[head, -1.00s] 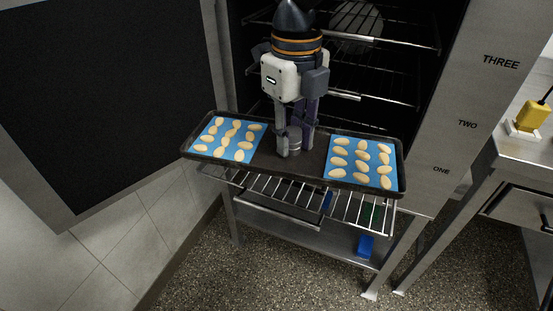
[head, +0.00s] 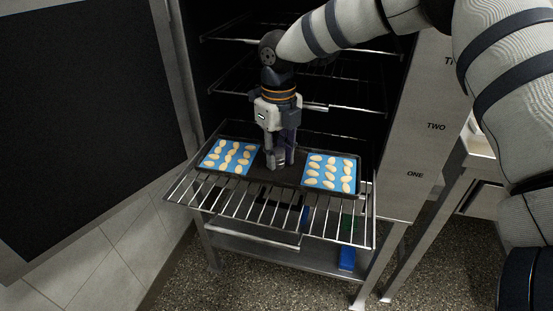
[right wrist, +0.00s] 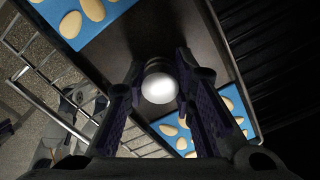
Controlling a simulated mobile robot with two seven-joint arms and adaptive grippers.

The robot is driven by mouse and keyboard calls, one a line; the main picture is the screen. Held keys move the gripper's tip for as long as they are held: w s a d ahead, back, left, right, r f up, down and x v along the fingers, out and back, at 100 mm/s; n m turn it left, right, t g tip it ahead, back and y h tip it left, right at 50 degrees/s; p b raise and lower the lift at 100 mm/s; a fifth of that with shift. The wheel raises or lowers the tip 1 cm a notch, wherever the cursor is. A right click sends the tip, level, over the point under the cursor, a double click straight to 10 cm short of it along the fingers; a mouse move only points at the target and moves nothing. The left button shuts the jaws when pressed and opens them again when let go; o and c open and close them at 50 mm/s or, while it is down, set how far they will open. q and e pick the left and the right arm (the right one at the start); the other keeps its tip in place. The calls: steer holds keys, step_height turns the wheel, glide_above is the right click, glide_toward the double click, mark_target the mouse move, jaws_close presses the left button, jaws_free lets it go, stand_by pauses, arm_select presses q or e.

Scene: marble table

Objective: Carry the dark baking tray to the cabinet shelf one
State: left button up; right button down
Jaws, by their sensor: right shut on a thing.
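The dark baking tray (head: 291,179) carries two blue mats with rows of pale oval pastries and has a round metal handle (right wrist: 159,88) between them. The tray is over the back part of the pulled-out wire rack (head: 372,228), level with label ONE, and partly inside the cabinet opening. I cannot tell whether it touches the rack. My right gripper (head: 276,164) points down at the tray's middle and is shut on the handle. The tray's dark surface (right wrist: 160,30) also shows in the right wrist view. My left gripper is not in view.
The cabinet front (head: 410,150) bears labels ONE and TWO. Higher wire racks (head: 345,108) stand above the tray. An open dark door (head: 90,120) is at left. A blue object (head: 347,258) lies on the lower shelf. The front of the pulled-out rack is bare.

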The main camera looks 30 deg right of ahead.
mark_target(278, 151)
steer(key=shift+f, duration=0.75)
steer(key=shift+r, duration=0.1)
steer(key=c, duration=1.3)
jaws_free()
steer(key=shift+f, duration=0.2)
steer(key=shift+c, duration=0.2)
step_height(278, 151, up, 12)
steer(key=shift+r, duration=0.2)
steer(key=shift+f, duration=0.1)
